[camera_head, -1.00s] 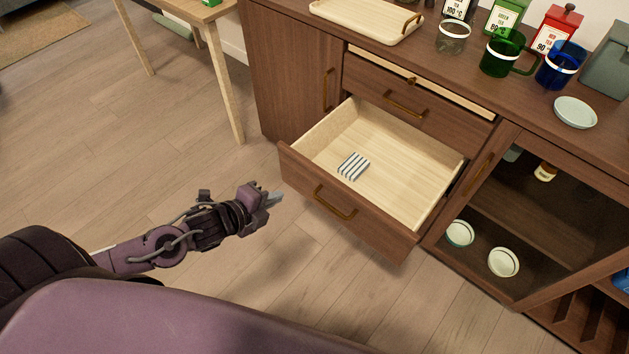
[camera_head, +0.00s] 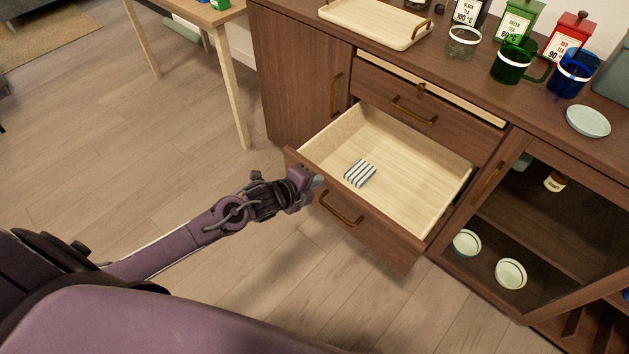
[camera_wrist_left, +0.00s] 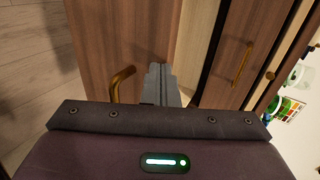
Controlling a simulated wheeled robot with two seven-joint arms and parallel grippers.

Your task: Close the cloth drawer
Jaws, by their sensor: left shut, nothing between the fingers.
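The cloth drawer (camera_head: 420,178) is pulled well out of the wooden cabinet. A folded striped cloth (camera_head: 360,173) lies inside it on the pale bottom. Its brown front has a brass handle (camera_head: 341,210), which also shows in the left wrist view (camera_wrist_left: 121,84). My left gripper (camera_head: 318,181) is shut and empty, at the drawer front just left of and above the handle. In the left wrist view its fingers (camera_wrist_left: 162,80) point at the drawer front, right of the handle. Whether they touch the front I cannot tell. My right gripper is not in view.
Above the drawer is a slightly open upper drawer (camera_head: 430,90). To the right is a glass-fronted compartment with two bowls (camera_head: 467,242). A tray (camera_head: 375,22), mugs and tea tins stand on the cabinet top. The floor (camera_head: 200,280) before the drawer is clear.

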